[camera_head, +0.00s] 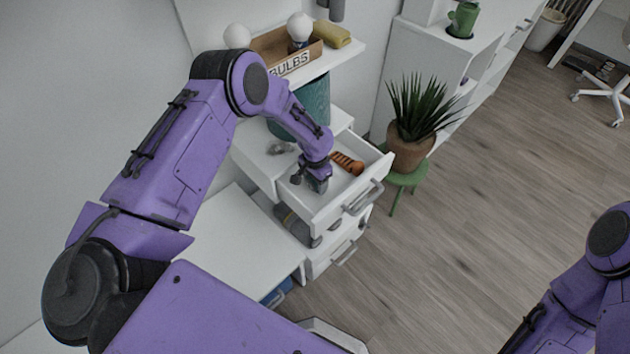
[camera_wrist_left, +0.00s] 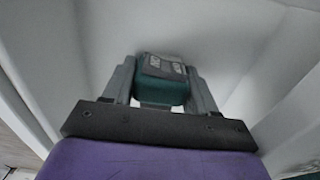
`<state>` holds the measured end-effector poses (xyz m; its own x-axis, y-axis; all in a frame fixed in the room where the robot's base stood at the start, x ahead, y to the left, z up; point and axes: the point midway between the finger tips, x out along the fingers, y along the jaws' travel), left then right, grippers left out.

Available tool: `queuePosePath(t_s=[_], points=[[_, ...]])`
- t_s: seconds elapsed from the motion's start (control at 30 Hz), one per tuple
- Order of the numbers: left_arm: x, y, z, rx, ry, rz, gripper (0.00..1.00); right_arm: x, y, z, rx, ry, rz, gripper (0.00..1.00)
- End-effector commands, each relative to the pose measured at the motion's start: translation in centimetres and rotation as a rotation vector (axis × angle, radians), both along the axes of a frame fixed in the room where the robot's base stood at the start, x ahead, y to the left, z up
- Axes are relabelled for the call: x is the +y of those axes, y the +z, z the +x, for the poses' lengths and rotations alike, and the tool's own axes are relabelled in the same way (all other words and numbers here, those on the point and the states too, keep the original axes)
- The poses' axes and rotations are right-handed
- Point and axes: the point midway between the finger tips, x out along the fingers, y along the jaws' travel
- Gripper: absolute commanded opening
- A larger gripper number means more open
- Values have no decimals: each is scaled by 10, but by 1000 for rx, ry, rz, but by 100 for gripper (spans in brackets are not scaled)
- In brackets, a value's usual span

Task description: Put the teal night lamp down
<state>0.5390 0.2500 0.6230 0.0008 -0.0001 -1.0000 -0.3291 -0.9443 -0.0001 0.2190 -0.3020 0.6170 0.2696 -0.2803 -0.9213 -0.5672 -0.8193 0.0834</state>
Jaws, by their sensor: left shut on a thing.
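My left gripper (camera_head: 317,186) is low inside the open top drawer and shut on a small teal block-like thing, which I take to be the teal night lamp. The lamp (camera_wrist_left: 165,91) sits between the two fingers in the left wrist view, with a grey, marked face toward the camera. The head view shows little of it, as my wrist covers it. I cannot tell whether it touches the drawer (camera_head: 357,193) floor. My right gripper is out of view; only part of that arm shows at lower right.
An orange-brown ribbed object (camera_head: 347,162) lies in the drawer beside my gripper. A large teal ribbed cylinder (camera_head: 316,98) stands behind my arm. A bulbs box (camera_head: 271,43) is on the shelf above. A potted plant (camera_head: 410,150) stands right of the drawer on a green stool (camera_head: 402,181).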

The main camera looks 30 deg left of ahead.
Motion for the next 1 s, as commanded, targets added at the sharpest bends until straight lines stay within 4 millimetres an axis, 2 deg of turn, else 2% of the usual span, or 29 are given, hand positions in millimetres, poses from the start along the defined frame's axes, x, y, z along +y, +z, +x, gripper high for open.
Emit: queuePosePath(t_s=[0.17,0.2,0.47,0.6,0.67,0.9,1.0], points=[[0,-5,0,0,0,0,26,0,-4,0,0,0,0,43],[0,-4,0,0,1,0,67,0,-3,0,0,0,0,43],[0,-3,0,1,0,0,68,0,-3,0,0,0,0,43],[0,9,0,-1,0,0,68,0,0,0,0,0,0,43],[0,22,1,-3,1,0,68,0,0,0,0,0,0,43],[0,84,1,-3,1,-1,68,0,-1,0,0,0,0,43],[0,103,0,-2,1,-1,68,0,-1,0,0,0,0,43]])
